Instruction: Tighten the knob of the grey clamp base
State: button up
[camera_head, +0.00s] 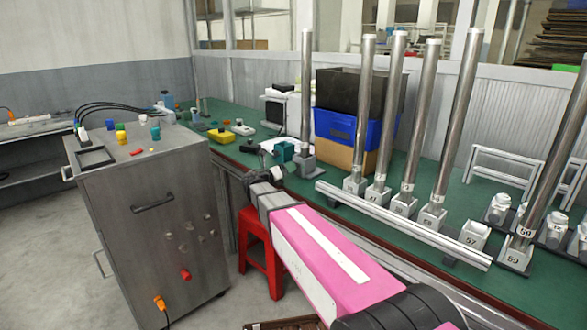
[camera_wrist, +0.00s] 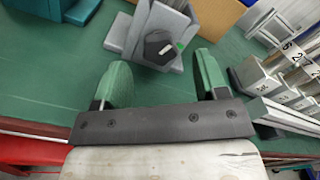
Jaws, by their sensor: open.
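The grey clamp base (camera_head: 308,165) stands on the green bench and carries an upright metal tube (camera_head: 307,95). In the wrist view the grey clamp base (camera_wrist: 124,35) is at the top centre, and its dark, many-sided knob (camera_wrist: 159,48) faces the camera. My gripper (camera_head: 279,172) is close in front of the base in the head view. In the wrist view my gripper (camera_wrist: 162,62) is open, with one green finger on each side. The knob lies ahead, between the fingers' lines, and I see no finger touching it. The knob is not clear in the head view.
A teal clamp base (camera_head: 285,151) stands just left of the grey one. A long metal rail (camera_head: 400,225) lies along the bench front, before a row of tubes in bases. A cardboard box (camera_head: 345,155) and a blue crate (camera_head: 350,128) are stacked behind. A red stool (camera_head: 259,240) stands below.

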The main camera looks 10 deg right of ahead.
jog(key=shift+x, duration=2.15)
jog(key=c, duration=0.9)
